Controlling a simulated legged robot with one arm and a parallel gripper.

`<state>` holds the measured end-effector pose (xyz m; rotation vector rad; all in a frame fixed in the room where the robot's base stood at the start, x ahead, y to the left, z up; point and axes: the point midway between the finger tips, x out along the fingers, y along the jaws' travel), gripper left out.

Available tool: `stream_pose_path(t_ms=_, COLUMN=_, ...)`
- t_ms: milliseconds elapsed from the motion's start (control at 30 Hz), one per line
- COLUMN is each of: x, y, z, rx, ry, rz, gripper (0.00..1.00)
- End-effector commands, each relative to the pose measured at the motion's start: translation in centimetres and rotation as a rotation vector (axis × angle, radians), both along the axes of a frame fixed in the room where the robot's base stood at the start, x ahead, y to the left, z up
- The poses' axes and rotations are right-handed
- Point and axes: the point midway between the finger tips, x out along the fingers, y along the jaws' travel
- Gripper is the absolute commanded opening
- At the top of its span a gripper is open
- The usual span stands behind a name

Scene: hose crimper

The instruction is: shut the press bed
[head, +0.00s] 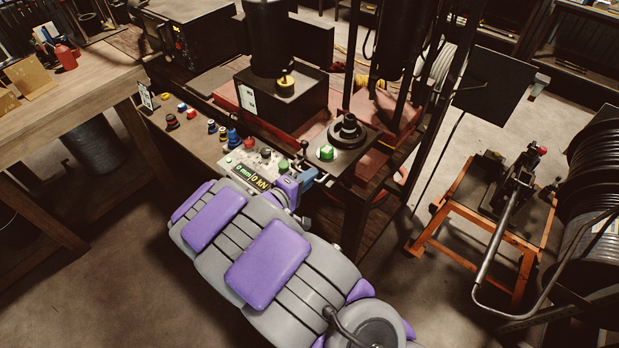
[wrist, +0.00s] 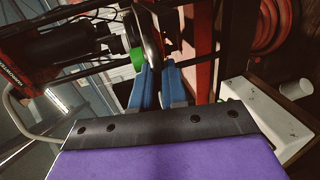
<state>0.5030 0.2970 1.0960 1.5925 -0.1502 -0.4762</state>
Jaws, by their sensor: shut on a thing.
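The press (head: 282,92) is a dark machine with a black column. The press bed seems to be the dark plate (head: 338,165) at its front right, bearing a stepped black round piece (head: 347,132) and a green knob (head: 326,153). My gripper (head: 318,177) reaches the plate's front edge, just below the green knob. In the wrist view, my gripper's blue fingers (wrist: 158,72) are close together on a narrow dark part, beside the green knob (wrist: 137,58). The fingertips hide most of that part, so I cannot tell exactly what it is.
A control panel with a lit display (head: 250,177) stands just left of my gripper. Several coloured fittings (head: 212,127) lie on the press table. A wooden bench (head: 60,110) stands at left, an orange stand (head: 485,215) at right. The floor at lower left is clear.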

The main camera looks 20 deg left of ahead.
Motion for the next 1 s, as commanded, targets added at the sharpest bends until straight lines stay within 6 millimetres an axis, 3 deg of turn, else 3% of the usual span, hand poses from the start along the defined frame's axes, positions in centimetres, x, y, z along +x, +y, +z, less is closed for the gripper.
stream_pose_path(t_ms=167, x=1.6, y=0.0, z=0.3, rx=0.0, ry=0.005, rz=0.013, gripper=0.0)
stream_pose_path(t_ms=567, x=7.4, y=-2.4, z=0.2, rx=0.002, ry=0.006, rz=0.012, gripper=0.0)
stream_pose_path(t_ms=1000, x=16.4, y=-6.1, z=0.3, rx=0.006, ry=-0.001, rz=0.013, gripper=0.0)
